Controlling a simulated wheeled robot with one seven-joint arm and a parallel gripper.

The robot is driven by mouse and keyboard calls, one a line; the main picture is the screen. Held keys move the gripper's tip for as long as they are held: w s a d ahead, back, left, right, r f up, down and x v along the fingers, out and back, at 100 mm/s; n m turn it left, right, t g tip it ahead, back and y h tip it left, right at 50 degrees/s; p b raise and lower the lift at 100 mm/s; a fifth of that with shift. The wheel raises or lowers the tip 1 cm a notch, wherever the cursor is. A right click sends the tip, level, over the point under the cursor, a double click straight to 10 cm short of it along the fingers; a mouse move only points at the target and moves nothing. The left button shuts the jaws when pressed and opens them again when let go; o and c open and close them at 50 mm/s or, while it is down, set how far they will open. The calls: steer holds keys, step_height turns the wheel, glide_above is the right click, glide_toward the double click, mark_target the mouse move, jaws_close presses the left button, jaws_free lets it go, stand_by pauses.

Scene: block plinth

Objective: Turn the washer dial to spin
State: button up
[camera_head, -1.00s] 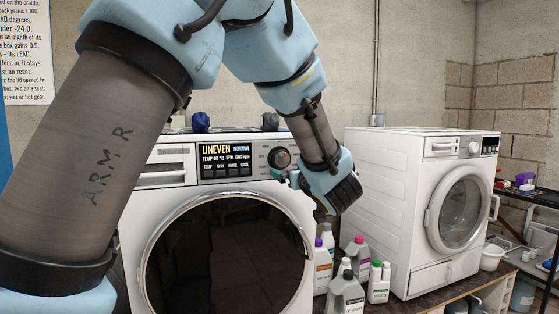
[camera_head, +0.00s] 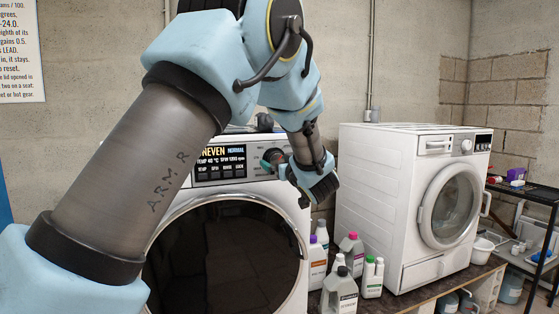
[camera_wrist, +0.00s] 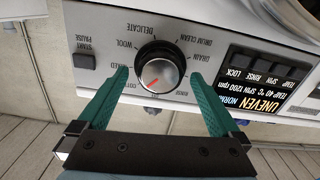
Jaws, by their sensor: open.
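The washer dial (camera_wrist: 161,66) is a round black knob with a silver face and a red pointer mark, which points down and slightly left in the wrist view. Printed words ring it, among them DELICATE, WOOL, DRUM CLEAN, DRAIN and RINSE; my gripper blocks part of the lower lettering. My gripper (camera_wrist: 160,75) is open, with one green finger on each side of the dial and a visible gap to each. I cannot tell how deep the fingertips reach. In the head view my gripper (camera_head: 272,159) is at the front panel of the left washer (camera_head: 172,230) and mostly hides the dial.
The washer display (camera_wrist: 262,100) reads UNEVEN, NORMAL, with buttons beside it. A START PAUSE button (camera_wrist: 84,61) is on the dial's other side. Several bottles (camera_head: 342,290) stand between the left washer and a second white washer (camera_head: 375,190) to the right.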

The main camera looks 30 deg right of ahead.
steer(key=c, duration=1.3)
